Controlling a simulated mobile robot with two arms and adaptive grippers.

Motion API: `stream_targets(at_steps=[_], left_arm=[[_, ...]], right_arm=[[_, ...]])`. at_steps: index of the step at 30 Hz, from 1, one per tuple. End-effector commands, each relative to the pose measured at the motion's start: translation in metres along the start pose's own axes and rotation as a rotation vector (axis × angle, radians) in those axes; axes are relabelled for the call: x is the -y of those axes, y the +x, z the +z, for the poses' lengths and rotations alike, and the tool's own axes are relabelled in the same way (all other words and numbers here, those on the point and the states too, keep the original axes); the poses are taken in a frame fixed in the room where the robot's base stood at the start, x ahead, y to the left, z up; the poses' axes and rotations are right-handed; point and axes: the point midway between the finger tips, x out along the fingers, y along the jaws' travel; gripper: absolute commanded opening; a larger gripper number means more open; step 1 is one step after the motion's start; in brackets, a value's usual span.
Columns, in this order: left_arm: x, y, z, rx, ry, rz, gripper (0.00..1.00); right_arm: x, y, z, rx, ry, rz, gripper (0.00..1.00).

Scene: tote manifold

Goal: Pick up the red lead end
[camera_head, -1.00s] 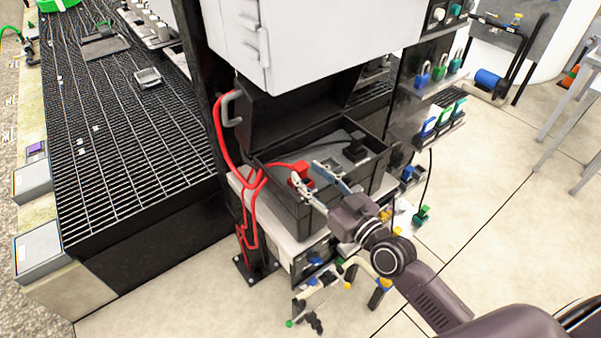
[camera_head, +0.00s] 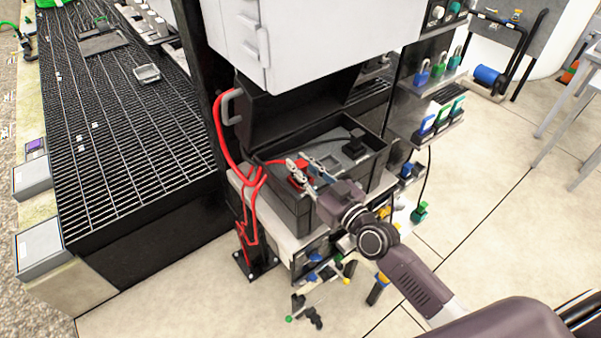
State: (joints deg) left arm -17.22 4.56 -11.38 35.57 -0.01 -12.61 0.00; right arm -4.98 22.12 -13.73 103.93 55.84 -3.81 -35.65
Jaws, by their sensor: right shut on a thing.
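The red lead end (camera_head: 299,177) is a red block inside the dark grey tote, near its left side. A red lead (camera_head: 272,161) runs to it over the tote's left rim. My right gripper (camera_head: 303,168) reaches down into the tote from the lower right. Its fingers are at the red lead end and shut on it, partly covering it. The open tote (camera_head: 293,218) sits on a light shelf, its dark lid raised behind. My left gripper is out of view.
A black lead end (camera_head: 355,146) lies at the tote's right. The white cabinet (camera_head: 300,40) overhangs the tote from behind. Red lead loops (camera_head: 221,130) hang at the left by a dark post. Padlocks (camera_head: 440,68) and tags stand on racks to the right.

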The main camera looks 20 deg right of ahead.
Motion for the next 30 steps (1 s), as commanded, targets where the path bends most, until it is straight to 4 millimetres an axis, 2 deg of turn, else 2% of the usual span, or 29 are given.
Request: stream_targets(at_steps=[8,11,21,25,30], left_arm=[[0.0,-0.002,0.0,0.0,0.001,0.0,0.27],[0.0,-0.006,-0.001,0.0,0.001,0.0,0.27],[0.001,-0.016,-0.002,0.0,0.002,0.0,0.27],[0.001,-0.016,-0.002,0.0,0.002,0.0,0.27],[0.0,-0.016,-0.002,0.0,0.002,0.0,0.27]], right_arm=[[0.0,0.0,-0.005,-0.003,0.001,0.0,0.0],[0.001,0.0,-0.019,-0.005,0.002,0.0,0.0],[0.0,0.0,-0.083,-0.005,0.001,0.001,0.0],[0.0,0.0,-0.096,-0.003,0.0,0.0,0.0],[0.0,0.0,-0.101,0.0,0.001,0.0,0.0]])
